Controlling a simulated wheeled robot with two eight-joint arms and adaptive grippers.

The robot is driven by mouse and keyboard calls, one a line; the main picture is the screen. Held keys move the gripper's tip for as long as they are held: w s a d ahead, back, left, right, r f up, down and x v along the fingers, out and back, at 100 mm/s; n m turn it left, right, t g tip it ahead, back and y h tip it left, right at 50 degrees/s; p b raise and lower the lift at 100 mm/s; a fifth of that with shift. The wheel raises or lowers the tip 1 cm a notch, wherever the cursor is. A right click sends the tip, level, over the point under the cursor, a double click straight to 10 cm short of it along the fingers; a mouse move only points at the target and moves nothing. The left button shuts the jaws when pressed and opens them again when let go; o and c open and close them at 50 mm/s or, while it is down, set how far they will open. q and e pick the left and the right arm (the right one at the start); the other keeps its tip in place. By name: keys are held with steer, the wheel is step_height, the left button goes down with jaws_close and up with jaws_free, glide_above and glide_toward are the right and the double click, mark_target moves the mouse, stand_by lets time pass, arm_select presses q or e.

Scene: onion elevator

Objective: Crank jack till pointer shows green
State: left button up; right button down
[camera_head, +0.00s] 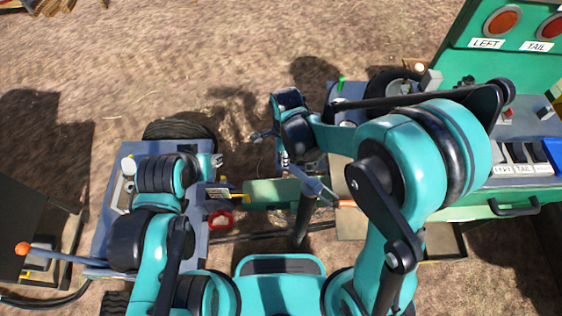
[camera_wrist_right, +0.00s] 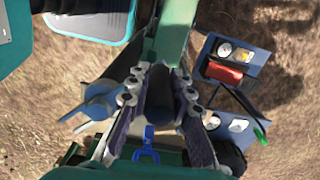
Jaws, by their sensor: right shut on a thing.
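My right gripper (camera_head: 277,138) is over the middle of the machine in the head view. In the right wrist view its two jointed fingers (camera_wrist_right: 160,105) are shut around a dark, round grip (camera_wrist_right: 160,85), which seems to be the jack's crank handle. A blue-grey cylindrical part (camera_wrist_right: 100,100) lies left of the fingers, and a blue bracket (camera_wrist_right: 147,152) shows below them. A blue-grey bar (camera_head: 312,182) shows below the gripper in the head view. I cannot make out the pointer or its green mark.
A green beam (camera_head: 270,193) joins the blue platform (camera_head: 105,230) at left to the machine at right. A green panel (camera_head: 530,50) has red lamps labelled LEFT and TAIL. Bare ground lies behind.

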steer(key=shift+w+d, duration=0.55)
steer(key=c, duration=1.3)
jaws_free()
steer(key=shift+c, duration=0.2)
step_height(320, 180, up, 12)
